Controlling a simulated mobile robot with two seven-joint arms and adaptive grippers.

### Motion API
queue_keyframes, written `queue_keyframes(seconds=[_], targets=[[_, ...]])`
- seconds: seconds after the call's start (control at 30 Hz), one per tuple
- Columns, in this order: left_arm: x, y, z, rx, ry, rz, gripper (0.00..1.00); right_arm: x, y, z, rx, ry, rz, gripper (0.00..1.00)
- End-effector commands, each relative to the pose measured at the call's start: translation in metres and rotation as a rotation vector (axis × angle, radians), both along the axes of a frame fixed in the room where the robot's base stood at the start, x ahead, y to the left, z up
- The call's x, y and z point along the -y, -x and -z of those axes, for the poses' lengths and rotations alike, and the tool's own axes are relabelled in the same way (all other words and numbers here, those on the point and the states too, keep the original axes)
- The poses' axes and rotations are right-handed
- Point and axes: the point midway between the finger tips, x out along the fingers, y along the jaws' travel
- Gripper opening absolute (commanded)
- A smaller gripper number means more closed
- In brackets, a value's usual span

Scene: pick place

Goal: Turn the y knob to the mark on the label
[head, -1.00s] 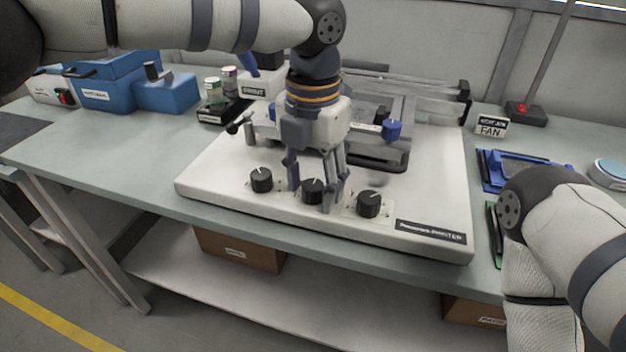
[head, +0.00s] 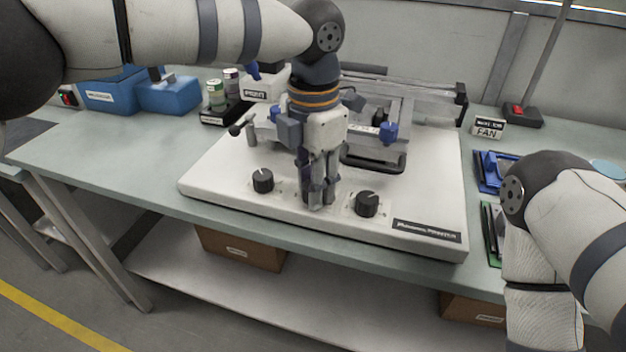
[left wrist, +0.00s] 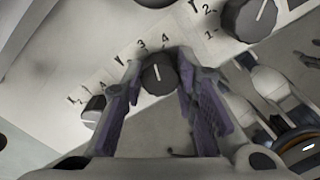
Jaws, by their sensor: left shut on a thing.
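The printer base (head: 215,180) carries a row of three black knobs along its front. My left gripper (head: 316,197) is down over the middle knob, which it mostly hides in the head view. In the left wrist view the gripper's fingers (left wrist: 160,95) are shut on this middle knob (left wrist: 158,76), one on each side. The knob's white line points up in that picture, toward the gap between the printed 3 and 4. The knob's axis letter is not clearly readable. My right gripper is out of view.
The left knob (head: 263,181) and right knob (head: 367,204) stand close on either side. A blue clamp knob (head: 388,132) sits behind on the frame. A FAN sign (head: 488,128) and a blue tray (head: 490,172) lie to the right. The bench's left front is clear.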

Motion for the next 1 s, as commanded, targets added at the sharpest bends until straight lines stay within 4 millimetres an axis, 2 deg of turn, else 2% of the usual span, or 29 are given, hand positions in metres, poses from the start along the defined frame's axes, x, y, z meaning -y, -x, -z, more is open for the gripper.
queue_keyframes(seconds=[0.5,1.0], targets=[[0.0001,0.0005,0.0005,-0.002,0.0,0.344,0.0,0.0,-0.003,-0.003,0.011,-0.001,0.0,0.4],[0.0001,0.0003,0.0006,-0.001,0.0,0.425,0.0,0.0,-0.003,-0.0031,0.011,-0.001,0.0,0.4]])
